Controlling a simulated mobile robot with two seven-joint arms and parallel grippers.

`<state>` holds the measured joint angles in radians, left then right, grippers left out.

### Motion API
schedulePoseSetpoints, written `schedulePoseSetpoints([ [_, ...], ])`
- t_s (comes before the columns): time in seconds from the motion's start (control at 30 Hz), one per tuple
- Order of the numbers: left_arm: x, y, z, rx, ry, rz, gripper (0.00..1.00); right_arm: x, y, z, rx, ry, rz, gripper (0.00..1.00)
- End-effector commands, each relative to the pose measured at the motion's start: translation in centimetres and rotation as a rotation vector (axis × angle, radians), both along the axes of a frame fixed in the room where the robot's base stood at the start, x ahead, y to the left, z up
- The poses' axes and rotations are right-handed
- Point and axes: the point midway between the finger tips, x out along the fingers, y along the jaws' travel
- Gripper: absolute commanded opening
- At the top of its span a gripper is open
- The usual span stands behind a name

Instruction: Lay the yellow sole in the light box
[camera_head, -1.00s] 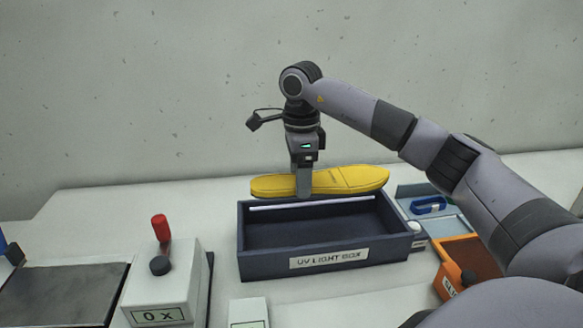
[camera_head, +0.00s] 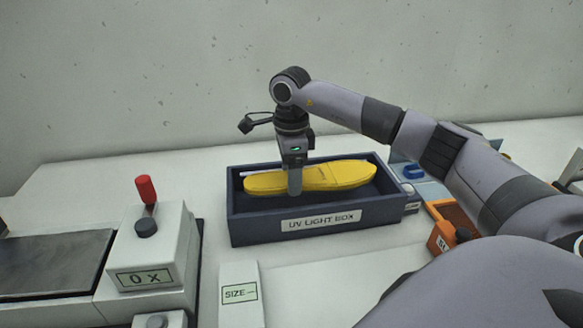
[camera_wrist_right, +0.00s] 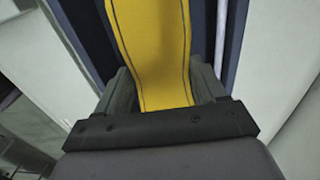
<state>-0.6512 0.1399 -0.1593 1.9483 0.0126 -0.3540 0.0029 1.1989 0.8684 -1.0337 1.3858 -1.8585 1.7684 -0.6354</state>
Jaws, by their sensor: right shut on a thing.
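The yellow sole (camera_head: 335,174) is level and lengthwise within the opening of the dark UV light box (camera_head: 270,229). Whether it touches the box floor cannot be told. In the right wrist view the sole (camera_wrist_right: 152,45) runs between the two fingers (camera_wrist_right: 163,88), with dark box walls on both sides. The light box also shows in that view (camera_wrist_right: 202,30). My left gripper is not in view.
A white machine with a red-handled lever (camera_head: 146,190) and a dark plate (camera_head: 50,262) stands at the left. A white SIZE block (camera_head: 240,295) is in front of the box.

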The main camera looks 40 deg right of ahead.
Motion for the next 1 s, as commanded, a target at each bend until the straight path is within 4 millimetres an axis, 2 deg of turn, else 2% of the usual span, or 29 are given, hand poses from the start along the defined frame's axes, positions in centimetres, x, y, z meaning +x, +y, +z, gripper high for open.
schedulePoseSetpoints([
  [0.1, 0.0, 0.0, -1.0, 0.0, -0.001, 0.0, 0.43, 0.0, 0.0, -1.5, 0.0, 0.0, -0.001, 0.31],
  [0.4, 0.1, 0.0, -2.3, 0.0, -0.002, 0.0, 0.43, 0.0, 0.0, -3.9, 0.0, 0.0, 0.0, 0.31],
  [0.9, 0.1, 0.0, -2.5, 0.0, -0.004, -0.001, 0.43, 0.0, 0.0, -4.5, 0.0, -0.001, 0.0, 0.31],
  [0.93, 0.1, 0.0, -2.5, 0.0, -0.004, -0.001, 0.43, 0.0, 0.0, -4.5, 0.0, -0.001, 0.0, 0.8],
  [1.0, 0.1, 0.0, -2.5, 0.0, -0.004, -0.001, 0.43, 0.0, 0.0, -4.5, 0.0, -0.001, 0.0, 1.0],
])
